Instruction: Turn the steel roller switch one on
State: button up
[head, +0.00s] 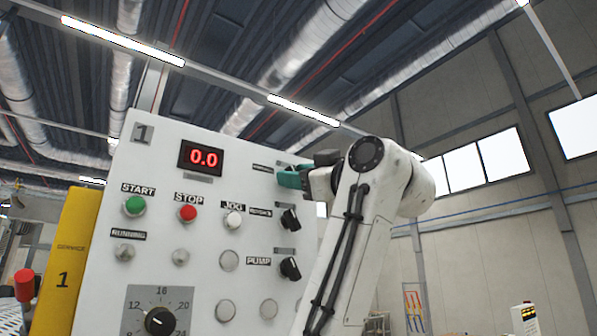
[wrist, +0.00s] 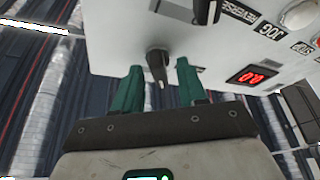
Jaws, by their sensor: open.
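The white control panel (head: 220,200) marked 1 carries a top-right black rotary switch (wrist: 157,64). Its small label (head: 262,168) in the head view is too small to read, so I cannot confirm the roller name. My gripper (head: 290,179) is at the panel's upper right edge and hides this switch in the head view. In the wrist view, the green fingers of my gripper (wrist: 159,68) are open, one on each side of the switch knob, with gaps visible. The knob's pointer lies roughly along the fingers.
Another black switch (head: 291,219) sits just below, and the PUMP switch (head: 290,268) lower still. A red display (head: 203,158) reads 0.0. Green START (head: 134,205) and red STOP (head: 187,213) buttons are to the left. Open space lies right of the panel.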

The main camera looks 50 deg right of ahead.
grip_shut()
dwell(0.3)
jog(key=shift+m, duration=0.4)
jog(key=shift+a+r+m+g+h, duration=0.1)
jog(key=shift+m+g+h, duration=0.25)
jog(key=shift+m+h, duration=1.75)
jog(key=shift+a+f+m+g+h, duration=0.1)
jog(key=shift+m+g+h, duration=0.45)
jog(key=shift+m, duration=2.8)
jog(key=shift+r+m+g+h, duration=0.1)
jog(key=shift+m+g+h, duration=0.1)
jog(key=shift+m+h, duration=1.95)
jog(key=shift+m+y, duration=0.5)
jog(key=shift+m, duration=0.4)
